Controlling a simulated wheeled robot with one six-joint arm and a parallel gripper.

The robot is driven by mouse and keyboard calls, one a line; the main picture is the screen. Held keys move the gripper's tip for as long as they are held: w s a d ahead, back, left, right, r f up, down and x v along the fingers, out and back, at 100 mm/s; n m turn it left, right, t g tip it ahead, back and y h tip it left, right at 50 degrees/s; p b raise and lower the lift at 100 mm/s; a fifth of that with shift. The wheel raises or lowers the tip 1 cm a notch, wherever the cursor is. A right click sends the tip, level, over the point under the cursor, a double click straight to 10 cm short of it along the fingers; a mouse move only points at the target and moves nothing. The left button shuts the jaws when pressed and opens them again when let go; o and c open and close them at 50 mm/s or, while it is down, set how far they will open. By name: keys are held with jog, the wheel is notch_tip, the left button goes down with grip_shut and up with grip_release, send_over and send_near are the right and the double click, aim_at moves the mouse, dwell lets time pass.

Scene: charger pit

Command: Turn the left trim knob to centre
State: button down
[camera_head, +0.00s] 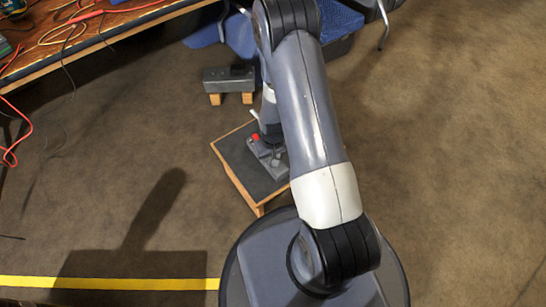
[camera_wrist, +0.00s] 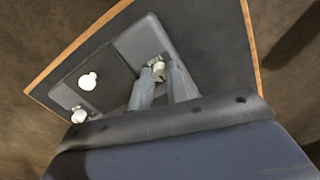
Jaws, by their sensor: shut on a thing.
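A grey control panel with a dark middle (camera_wrist: 115,88) lies on a dark, wood-edged board. The panel (camera_head: 270,160) also shows below my arm in the head view, partly covered. In the wrist view, my gripper (camera_wrist: 160,78) is shut on one pale trim knob (camera_wrist: 159,69) at one end of the panel. A second pale knob (camera_wrist: 79,114) stands at the other end, clear of the fingers. I cannot tell for certain which knob is the left one, nor the held knob's pointing direction.
A white round cap (camera_wrist: 88,81) stands on the panel's dark middle. The low wood-edged stand (camera_head: 234,160) bears the panel. A grey box on wooden blocks (camera_head: 229,80) stands behind. A table with cables (camera_head: 60,40) is at upper left. The floor at right is clear.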

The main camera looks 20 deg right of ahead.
jog(key=c, duration=1.4)
grip_release()
jog(key=shift+o, duration=0.2)
notch_tip(320, 180, up, 11)
jog(key=p, duration=0.3)
jog(key=shift+p, duration=0.4)
jog(key=shift+f, duration=0.1)
notch_tip(320, 180, down, 11)
jog(key=b, duration=0.3)
jog(key=shift+b, duration=0.4)
